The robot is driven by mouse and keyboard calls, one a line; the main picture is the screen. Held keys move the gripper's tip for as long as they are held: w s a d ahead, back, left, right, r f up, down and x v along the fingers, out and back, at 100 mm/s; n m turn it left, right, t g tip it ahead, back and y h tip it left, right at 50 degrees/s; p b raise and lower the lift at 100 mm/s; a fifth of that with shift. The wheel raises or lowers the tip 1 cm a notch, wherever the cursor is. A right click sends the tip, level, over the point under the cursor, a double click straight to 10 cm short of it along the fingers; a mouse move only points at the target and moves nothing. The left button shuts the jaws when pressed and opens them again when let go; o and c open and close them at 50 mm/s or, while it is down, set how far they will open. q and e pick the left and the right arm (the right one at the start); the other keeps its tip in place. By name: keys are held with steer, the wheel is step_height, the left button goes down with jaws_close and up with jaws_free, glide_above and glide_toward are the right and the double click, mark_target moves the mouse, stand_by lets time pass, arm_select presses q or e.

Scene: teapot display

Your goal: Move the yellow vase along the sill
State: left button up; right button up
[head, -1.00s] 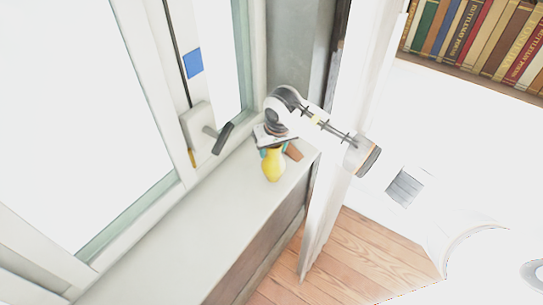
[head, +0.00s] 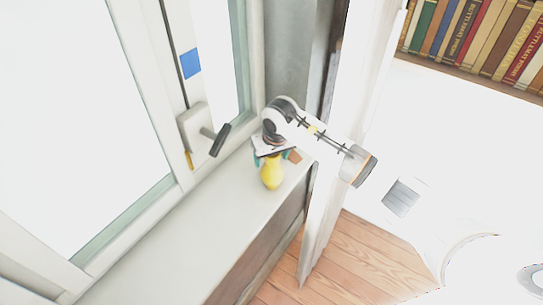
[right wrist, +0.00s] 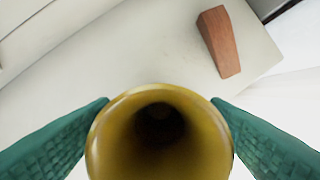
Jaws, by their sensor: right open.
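The yellow vase (head: 271,174) stands upright on the pale window sill (head: 205,222), near its far right end. My right gripper (head: 270,160) is over the vase, with its teal fingers on either side of the vase's upper part. In the right wrist view, I look down into the vase's round mouth (right wrist: 160,140), with one finger of the right gripper (right wrist: 160,105) at each side. The jaws are open, and whether a finger touches the vase is hard to tell. My left gripper is not in view.
A reddish-brown block (right wrist: 220,42) lies on the sill just beyond the vase; the arm partly hides it in the head view. A window handle (head: 219,139) juts out at left. A white door edge (head: 345,110) is close right. The near sill is clear.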

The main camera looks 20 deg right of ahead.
mark_target(276, 176)
steer(key=shift+r, duration=0.25)
steer(key=shift+s+r, duration=0.1)
steer(key=shift+r, duration=0.3)
steer(key=b+v, duration=0.2)
steer(key=v, duration=0.9)
